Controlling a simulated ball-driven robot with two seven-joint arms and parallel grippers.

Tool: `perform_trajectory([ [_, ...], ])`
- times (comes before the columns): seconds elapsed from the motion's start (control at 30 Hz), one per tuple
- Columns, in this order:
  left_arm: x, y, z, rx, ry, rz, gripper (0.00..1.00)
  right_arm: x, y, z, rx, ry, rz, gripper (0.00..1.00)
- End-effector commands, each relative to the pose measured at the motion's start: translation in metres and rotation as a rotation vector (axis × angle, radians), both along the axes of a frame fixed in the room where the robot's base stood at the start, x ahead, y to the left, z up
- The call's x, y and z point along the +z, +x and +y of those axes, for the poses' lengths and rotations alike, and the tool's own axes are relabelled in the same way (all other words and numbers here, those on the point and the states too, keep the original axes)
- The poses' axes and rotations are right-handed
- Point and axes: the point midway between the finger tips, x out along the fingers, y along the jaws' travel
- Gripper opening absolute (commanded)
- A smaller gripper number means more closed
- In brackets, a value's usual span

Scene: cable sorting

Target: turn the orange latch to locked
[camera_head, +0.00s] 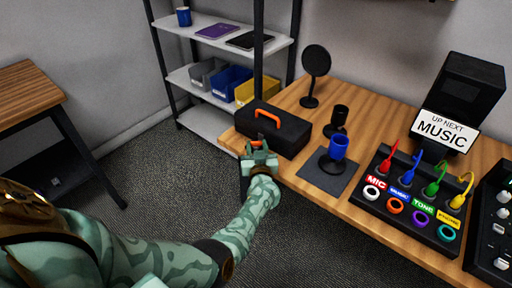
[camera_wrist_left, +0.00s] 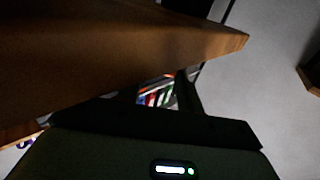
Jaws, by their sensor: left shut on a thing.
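A small orange piece, which looks like the orange latch (camera_head: 257,142), shows at the tip of my left gripper (camera_head: 260,154), by the table's left end and close to the black case (camera_head: 286,135). My left gripper is shut on it. The gripper hides most of the latch, so I cannot tell its turn position. In the left wrist view the dark fingers (camera_wrist_left: 160,92) show, with small coloured shapes between them, and the latch is not clear. My right gripper is in neither view.
The case has an orange handle (camera_head: 268,116). A shelf (camera_head: 215,123) with bins stands behind.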

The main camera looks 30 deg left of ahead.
Motion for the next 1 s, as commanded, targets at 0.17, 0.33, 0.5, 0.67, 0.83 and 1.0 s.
perform_trajectory([
  [0.17,-0.0007,0.0006,-0.0013,0.018,-0.001,0.002,0.14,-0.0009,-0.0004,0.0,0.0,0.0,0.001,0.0],
  [0.33,-0.0003,0.0006,-0.0012,0.02,-0.001,0.002,0.14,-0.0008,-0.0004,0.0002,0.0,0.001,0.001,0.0],
  [0.5,-0.0001,0.0007,-0.001,0.02,-0.001,0.001,0.14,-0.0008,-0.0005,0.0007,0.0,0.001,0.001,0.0],
  [0.67,0.0003,0.0011,-0.0012,0.019,-0.001,0.001,0.58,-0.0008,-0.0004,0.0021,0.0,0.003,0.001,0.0],
  [0.83,0.0011,0.0018,-0.0017,0.017,0.0,0.0,0.58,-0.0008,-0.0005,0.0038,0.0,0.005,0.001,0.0],
  [1.0,0.0018,0.0021,-0.0023,0.015,0.001,-0.001,0.58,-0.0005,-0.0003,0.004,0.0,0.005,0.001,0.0],
])
